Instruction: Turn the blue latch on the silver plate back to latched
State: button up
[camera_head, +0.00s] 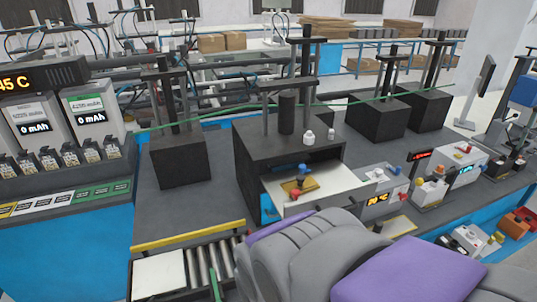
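A pale silver plate (340,183) juts out from the open front of a large black box near the middle of the view. A small blue part (302,168), which looks like the latch, is on the plate near its back edge. A brass-coloured piece (302,185) with a red part (295,194) lies just in front of it. The blue part is too small to tell whether it is latched. My grey and purple arm fills the bottom centre and covers the area in front of the plate. My gripper does not show.
The black box (240,150) carries a dark cylinder (287,112) and a white bottle (309,137). A roller conveyor (205,262) lies at front left. A grey device with an orange display (377,199) stands right of the plate. Dark bench surface (185,212) is clear on the left.

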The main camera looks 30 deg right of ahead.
aim_at(302, 167)
jog(key=k+z, duration=0.1)
jog(key=z, duration=1.2)
